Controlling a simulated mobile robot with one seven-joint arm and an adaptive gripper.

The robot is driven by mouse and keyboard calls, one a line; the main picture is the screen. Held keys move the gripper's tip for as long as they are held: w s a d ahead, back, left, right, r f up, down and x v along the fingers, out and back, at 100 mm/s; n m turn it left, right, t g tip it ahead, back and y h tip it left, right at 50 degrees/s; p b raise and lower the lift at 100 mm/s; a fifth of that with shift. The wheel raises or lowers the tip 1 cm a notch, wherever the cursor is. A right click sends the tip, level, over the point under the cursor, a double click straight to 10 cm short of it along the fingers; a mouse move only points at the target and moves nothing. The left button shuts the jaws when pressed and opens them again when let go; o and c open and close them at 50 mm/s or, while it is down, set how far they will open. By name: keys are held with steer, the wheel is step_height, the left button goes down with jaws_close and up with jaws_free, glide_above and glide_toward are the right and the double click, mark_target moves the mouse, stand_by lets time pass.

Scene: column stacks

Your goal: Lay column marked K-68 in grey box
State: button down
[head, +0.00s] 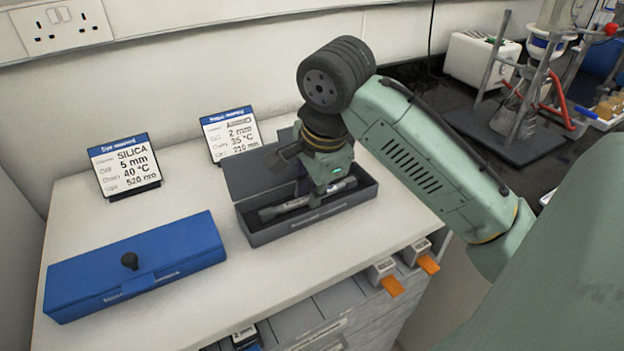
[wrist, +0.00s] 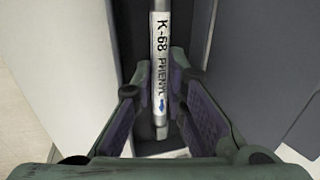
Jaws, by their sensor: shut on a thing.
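The column marked K-68 PHENYL (wrist: 161,50) is a slim silver tube with a white label and a small blue arrow. It lies lengthwise in the wrist view, between my gripper's fingers (wrist: 159,78). The grey box (head: 312,221) stands open on the white bench top in the head view, with its lid raised at the back. My gripper (head: 328,191) points down into the box and is shut on the column (head: 290,206), which shows low inside it, along its length. Whether the column touches the box floor is unclear.
A shut blue box (head: 135,266) with a black knob lies to the left. Drawers with orange tabs (head: 392,286) are below the front edge. Lab gear (head: 515,115) stands at the right.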

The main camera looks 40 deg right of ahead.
steer(key=c, duration=1.5)
jaws_free()
steer(key=shift+c, duration=0.2)
steer(key=v, duration=1.2)
